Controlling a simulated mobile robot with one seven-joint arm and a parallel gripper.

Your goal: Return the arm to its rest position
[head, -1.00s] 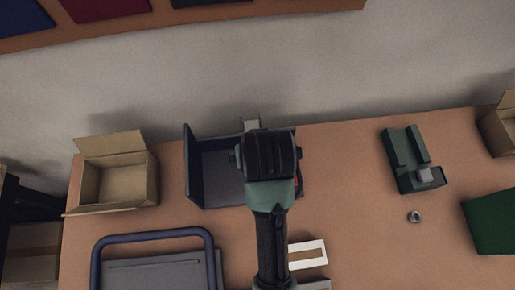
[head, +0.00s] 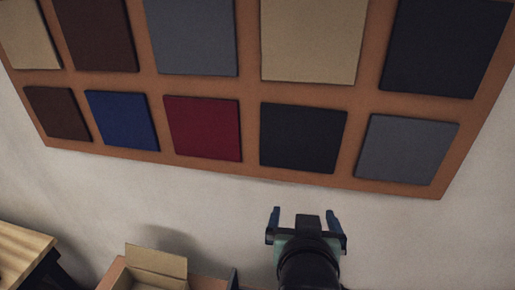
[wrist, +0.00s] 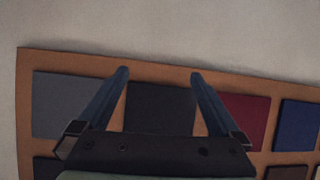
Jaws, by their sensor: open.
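My gripper (head: 304,213) is raised at the bottom of the head view, in front of the bare wall below the swatch board. Its two blue fingers stand wide apart with nothing between them. In the wrist view my gripper (wrist: 160,75) is also open and empty, with a black swatch (wrist: 160,108) of the board showing behind the gap. No held object shows in either view.
A wooden board (head: 250,88) with rows of coloured velvet swatches, such as a red one (head: 203,128), hangs on the wall. An open cardboard box (head: 155,265) sits at the bottom left, near a wooden surface (head: 20,250). Most of the worktable is out of view.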

